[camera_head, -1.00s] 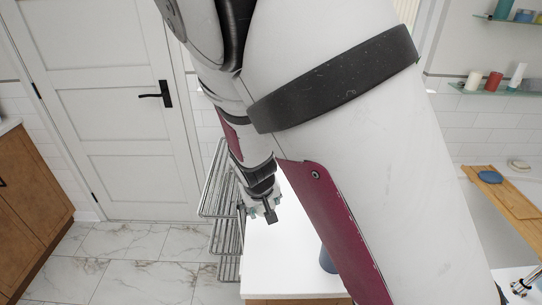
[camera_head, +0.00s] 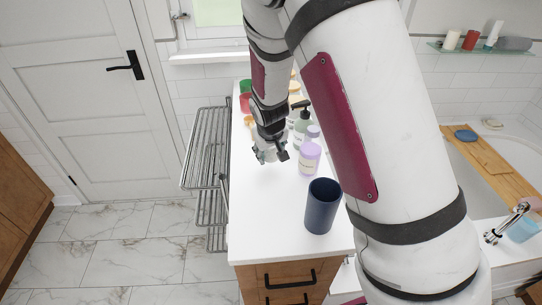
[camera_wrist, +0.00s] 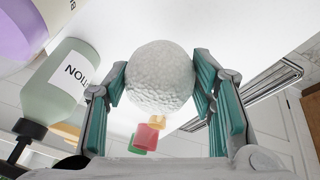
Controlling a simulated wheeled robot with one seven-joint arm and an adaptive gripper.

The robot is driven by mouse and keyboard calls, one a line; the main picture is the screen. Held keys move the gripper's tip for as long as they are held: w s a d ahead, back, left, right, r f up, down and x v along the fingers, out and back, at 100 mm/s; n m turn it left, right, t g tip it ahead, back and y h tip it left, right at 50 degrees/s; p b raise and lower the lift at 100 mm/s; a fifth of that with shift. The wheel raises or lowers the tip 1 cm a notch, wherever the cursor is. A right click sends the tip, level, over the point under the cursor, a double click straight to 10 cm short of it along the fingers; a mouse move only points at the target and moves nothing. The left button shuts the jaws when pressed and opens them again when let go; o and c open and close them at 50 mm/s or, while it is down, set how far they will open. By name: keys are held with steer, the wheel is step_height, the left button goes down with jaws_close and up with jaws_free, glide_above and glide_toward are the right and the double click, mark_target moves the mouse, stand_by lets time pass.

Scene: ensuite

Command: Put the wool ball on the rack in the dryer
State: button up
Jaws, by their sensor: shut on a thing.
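A white, bumpy wool ball (camera_wrist: 160,78) sits between the two teal-padded fingers of my gripper (camera_wrist: 158,85) in the wrist view. The fingers press on it from both sides. In the head view my gripper (camera_head: 270,153) is above the white counter, near its left edge, and the ball is hard to make out there. The metal wire rack (camera_head: 207,150), with several tiers, stands left of the counter, just left of my gripper. Its bars also show at the right of the wrist view (camera_wrist: 258,88).
Right of my gripper on the counter (camera_head: 270,215) stand a lilac jar (camera_head: 310,158) and a green pump bottle (camera_head: 301,125). A dark blue cup (camera_head: 321,207) stands nearer the front. Small red (camera_head: 245,103) and green items are at the back. Marble floor lies left of the counter.

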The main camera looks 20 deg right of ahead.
steer(key=shift+f, duration=1.15)
steer(key=shift+f, duration=0.1)
steer(key=o, duration=1.1)
steer(key=shift+c, duration=0.2)
